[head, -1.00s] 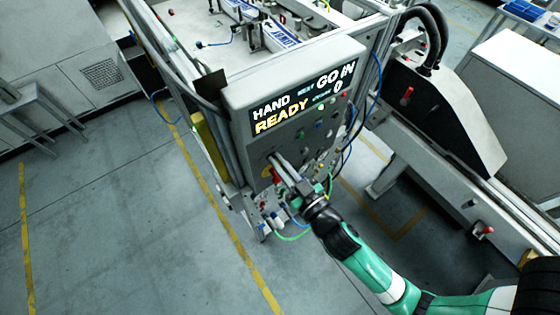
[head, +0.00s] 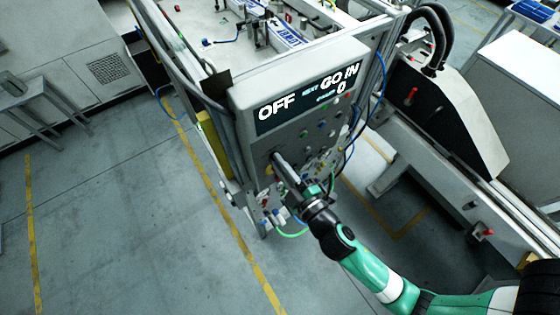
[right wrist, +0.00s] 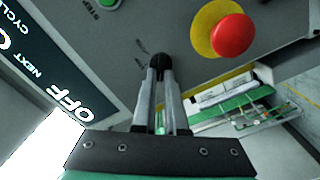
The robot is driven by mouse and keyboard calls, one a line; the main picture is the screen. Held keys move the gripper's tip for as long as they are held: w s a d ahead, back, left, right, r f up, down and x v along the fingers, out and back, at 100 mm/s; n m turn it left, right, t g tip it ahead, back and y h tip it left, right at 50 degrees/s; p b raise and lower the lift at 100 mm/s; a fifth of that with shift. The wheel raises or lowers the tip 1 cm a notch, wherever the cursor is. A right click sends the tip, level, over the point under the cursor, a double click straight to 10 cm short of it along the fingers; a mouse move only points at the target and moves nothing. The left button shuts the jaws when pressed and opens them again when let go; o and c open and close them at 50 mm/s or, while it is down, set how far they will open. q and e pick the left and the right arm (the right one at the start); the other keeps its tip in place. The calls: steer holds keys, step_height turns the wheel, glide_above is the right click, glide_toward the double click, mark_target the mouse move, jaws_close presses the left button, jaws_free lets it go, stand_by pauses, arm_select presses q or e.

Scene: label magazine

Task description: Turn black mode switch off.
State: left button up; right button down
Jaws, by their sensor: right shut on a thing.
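The black mode switch (right wrist: 162,61) is on the grey control panel, between the fingertips of my right gripper (right wrist: 160,75) in the right wrist view. My right gripper is shut on the switch; in the head view the gripper (head: 278,160) reaches the panel's lower left part and hides the switch. The panel's display (head: 305,98) reads "OFF", with "GO IN" and a 0 at its right. Part of the "OFF" text (right wrist: 68,97) also shows in the right wrist view. My left gripper is not in view.
A red emergency-stop button (right wrist: 233,35) on a yellow disc sits right of the switch in the right wrist view. A green button (right wrist: 108,3) is at the top left. Cables hang around the panel (head: 240,95). The floor (head: 120,220) at left is clear.

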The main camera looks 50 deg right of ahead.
steer(key=shift+a+n, duration=0.1)
steer(key=shift+n, duration=1.1)
steer(key=shift+f, duration=0.1)
steer(key=c, duration=1)
jaws_free()
steer(key=shift+o, duration=0.2)
steer(key=b+v, duration=0.4)
steer(key=v, duration=0.7)
steer(key=shift+s, duration=0.3)
